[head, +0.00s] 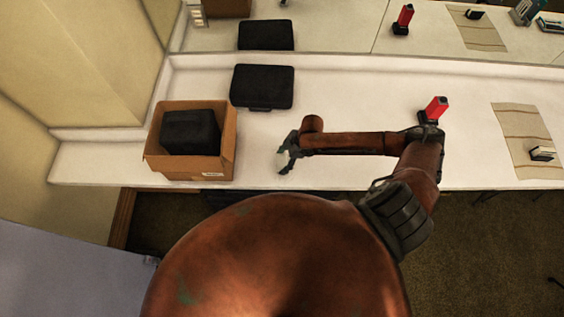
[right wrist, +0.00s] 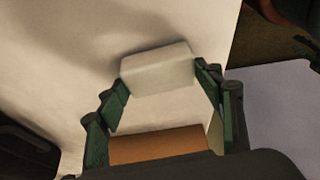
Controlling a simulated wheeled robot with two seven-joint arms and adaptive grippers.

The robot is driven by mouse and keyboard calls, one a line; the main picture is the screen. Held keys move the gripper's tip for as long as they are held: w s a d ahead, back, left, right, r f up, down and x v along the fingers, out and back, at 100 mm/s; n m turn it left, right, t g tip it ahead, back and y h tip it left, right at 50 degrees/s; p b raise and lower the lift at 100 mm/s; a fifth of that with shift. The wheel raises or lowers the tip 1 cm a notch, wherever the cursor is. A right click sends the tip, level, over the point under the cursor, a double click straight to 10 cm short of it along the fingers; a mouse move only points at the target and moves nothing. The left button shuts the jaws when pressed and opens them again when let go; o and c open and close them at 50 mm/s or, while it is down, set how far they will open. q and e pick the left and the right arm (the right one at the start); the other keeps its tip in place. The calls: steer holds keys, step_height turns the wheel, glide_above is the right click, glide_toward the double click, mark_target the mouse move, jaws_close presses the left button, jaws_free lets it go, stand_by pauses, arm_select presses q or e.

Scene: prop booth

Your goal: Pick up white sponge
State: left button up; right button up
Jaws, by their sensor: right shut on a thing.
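The white sponge (right wrist: 158,68) is a pale rounded block between the fingertips of my right gripper (right wrist: 160,82) in the right wrist view. The gripper is shut on it, one finger at each end. A shadow lies on the white surface beside the sponge, which looks raised off it. In the head view my right gripper (head: 286,158) is over the front part of the white counter, right of the cardboard box. The sponge is small and partly hidden by the fingers there. My left gripper is not in view.
The open cardboard box (head: 228,150) holds a black object (head: 190,132). A black case (head: 262,86) lies behind it on the counter (head: 350,95). A red object (head: 436,108) stands by my right arm. A mirror backs the counter.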

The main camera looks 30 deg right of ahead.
mark_target(279, 162)
steer(key=shift+r, duration=0.1)
steer(key=shift+r, duration=0.2)
step_height(279, 162, up, 2)
steer(key=shift+r, duration=0.2)
steer(key=s+a+r+p, duration=0.1)
steer(key=s+a+r, duration=0.2)
steer(key=s+r, duration=0.7)
steer(key=shift+s, duration=1.8)
steer(key=shift+a, duration=0.1)
